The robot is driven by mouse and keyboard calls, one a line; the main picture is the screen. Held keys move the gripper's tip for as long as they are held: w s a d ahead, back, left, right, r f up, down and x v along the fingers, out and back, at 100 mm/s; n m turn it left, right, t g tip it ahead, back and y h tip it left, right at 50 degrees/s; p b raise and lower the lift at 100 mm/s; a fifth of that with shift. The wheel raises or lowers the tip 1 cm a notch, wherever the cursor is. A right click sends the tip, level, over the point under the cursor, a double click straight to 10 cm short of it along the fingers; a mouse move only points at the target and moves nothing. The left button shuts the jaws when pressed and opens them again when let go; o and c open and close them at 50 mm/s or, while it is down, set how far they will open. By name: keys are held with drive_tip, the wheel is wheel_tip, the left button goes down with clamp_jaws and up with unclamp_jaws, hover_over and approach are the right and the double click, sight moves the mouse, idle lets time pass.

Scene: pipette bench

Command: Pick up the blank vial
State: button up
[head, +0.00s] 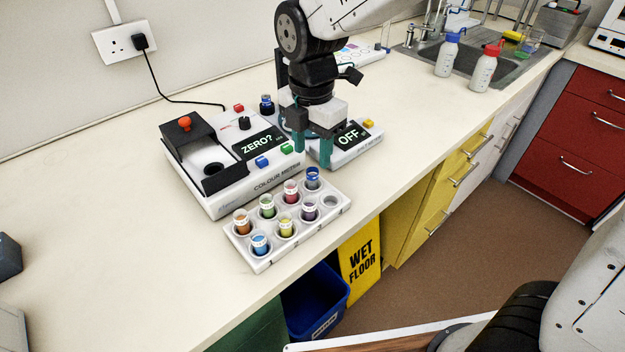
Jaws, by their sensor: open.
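A white vial rack (298,234) stands on the bench in front of the colour meter. It holds several vials with coloured contents and one empty hole at its right end. A dark-blue-topped vial (313,178) sits in its back right hole. Another dark-topped vial (266,105) stands behind the meter. I cannot tell from labels which one is the blank vial. My gripper (312,150) points down with its teal fingers apart and nothing visible between them. In the picture its fingertips are just above the dark-blue-topped vial in the rack, not around it.
The colour meter (277,182) reads "ZERO?" and its black lid (187,138) stands open over the vial well. A device (368,142) reading "OFF" stands right of my gripper. Wash bottles (447,57) stand by the sink.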

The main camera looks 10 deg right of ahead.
sight(313, 170)
wheel_tip(313, 170, down, 6)
drive_tip(key=shift+w+d+f, duration=0.1)
clamp_jaws()
